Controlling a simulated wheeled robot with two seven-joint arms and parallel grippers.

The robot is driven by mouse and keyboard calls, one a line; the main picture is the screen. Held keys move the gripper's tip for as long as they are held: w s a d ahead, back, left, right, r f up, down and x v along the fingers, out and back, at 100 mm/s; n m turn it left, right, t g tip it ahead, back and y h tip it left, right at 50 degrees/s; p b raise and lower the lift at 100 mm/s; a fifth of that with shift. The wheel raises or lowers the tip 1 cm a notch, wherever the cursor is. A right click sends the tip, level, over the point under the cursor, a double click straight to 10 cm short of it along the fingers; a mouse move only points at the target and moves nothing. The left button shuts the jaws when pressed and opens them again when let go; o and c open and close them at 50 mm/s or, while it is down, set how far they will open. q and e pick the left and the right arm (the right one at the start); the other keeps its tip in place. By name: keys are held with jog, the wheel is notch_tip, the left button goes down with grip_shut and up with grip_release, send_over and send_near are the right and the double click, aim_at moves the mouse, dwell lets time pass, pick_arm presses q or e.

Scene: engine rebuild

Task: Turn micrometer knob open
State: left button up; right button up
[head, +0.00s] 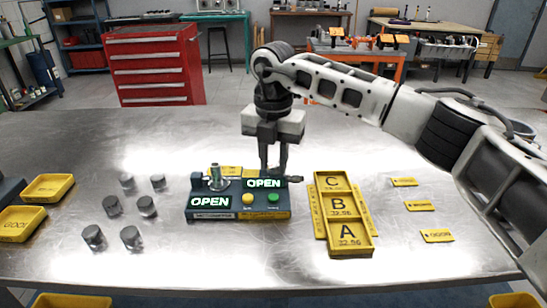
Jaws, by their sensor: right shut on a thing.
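The micrometer station (238,213) is a dark box on the metal table, left of centre. It has two displays reading OPEN, a yellow button (247,199), a green button (273,198) and a metal post (215,173) at its left. My right gripper (275,174) points down at the back right end of the station, its fingers close together. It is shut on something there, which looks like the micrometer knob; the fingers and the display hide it. My left gripper is not in view.
Several grey metal cylinders (112,206) stand left of the station. A yellow tray with compartments lettered A and C (373,247) lies to its right, with small yellow labels (437,236) further right. Yellow bins (47,187) sit at the left edge.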

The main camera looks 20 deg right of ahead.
aim_at(273, 163)
jog(key=shift+r, duration=0.1)
dwell(0.3)
jog(key=o, duration=1)
notch_tip(273, 163, up, 16)
jog(key=shift+b, duration=0.3)
